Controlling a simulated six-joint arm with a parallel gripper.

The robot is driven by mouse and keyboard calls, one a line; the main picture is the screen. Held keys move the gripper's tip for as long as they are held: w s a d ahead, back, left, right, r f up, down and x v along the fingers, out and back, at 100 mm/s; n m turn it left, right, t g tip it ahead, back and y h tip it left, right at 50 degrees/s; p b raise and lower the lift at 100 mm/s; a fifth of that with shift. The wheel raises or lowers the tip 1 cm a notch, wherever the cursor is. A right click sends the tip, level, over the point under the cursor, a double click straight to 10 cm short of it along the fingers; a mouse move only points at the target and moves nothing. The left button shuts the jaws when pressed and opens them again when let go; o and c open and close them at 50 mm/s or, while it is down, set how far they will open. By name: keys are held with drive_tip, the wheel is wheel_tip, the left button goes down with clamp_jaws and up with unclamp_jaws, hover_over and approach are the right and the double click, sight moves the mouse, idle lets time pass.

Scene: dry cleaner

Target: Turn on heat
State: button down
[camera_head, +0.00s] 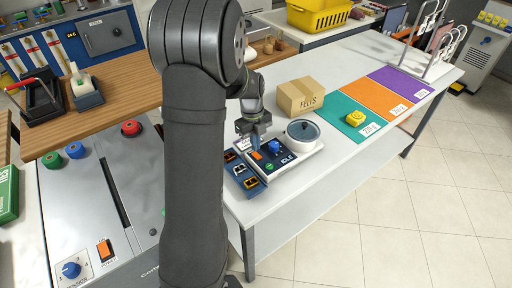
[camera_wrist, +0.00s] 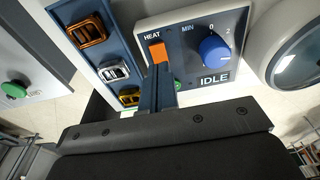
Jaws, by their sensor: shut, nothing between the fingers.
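The control panel (camera_wrist: 188,28) is dark blue on a pale machine, with a HEAT label, a dial marked MIN, 0 and 2, and the word IDLE. The orange heat switch (camera_wrist: 158,51) sits under the HEAT label; it also shows in the head view (camera_head: 256,155). My gripper (camera_wrist: 159,78) is shut and empty. Its fingertips are right by the switch's lower end and hide part of it; I cannot tell whether they touch. The blue knob (camera_wrist: 214,51) is to the right of the switch. A green button (camera_wrist: 177,85) is partly hidden behind the fingers.
A blue tray (camera_head: 232,160) with several clips stands left of the panel. A round lidded pot (camera_head: 303,131) is on its right, a FELTS box (camera_head: 300,96) behind. Green, orange (camera_head: 376,98) and purple mats lie further right, with a yellow object (camera_head: 355,118) on the green mat.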

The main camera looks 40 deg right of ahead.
sight(256, 154)
wheel_tip(256, 154, up, 12)
drive_tip(key=w, duration=0.1)
drive_tip(key=shift+w+f, duration=0.15)
drive_tip(key=shift+w, duration=0.05)
drive_tip(key=shift+s, duration=0.65)
drive_tip(key=f, duration=0.4)
drive_tip(key=s+f, duration=0.1)
drive_tip(key=f, duration=0.9)
drive_tip(key=shift+s, duration=0.35)
